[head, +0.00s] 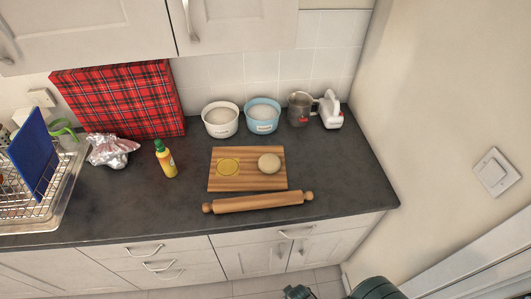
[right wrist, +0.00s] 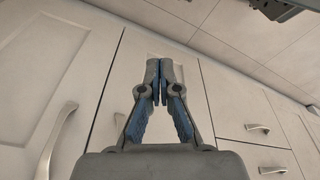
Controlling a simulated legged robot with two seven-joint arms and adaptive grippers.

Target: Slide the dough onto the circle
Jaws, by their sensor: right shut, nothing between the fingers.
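A pale round ball of dough (head: 269,163) sits on the right half of a striped wooden board (head: 248,181) on the dark counter. A flat yellow circle (head: 228,167) is on the left half of the same board, apart from the dough. My right gripper (right wrist: 160,65) shows in the right wrist view, its fingertips together and empty, in front of white cabinet doors. In the head view only part of my right arm shows at the bottom edge, well below the counter. My left gripper is in neither view.
A wooden rolling pin (head: 258,202) lies between the board and the counter's front edge. Behind stand a white bowl (head: 220,121), a blue bowl (head: 262,116), a metal mug (head: 300,107) and a white mixer (head: 331,110). A yellow bottle (head: 165,160) stands left. The counter right of the board is clear.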

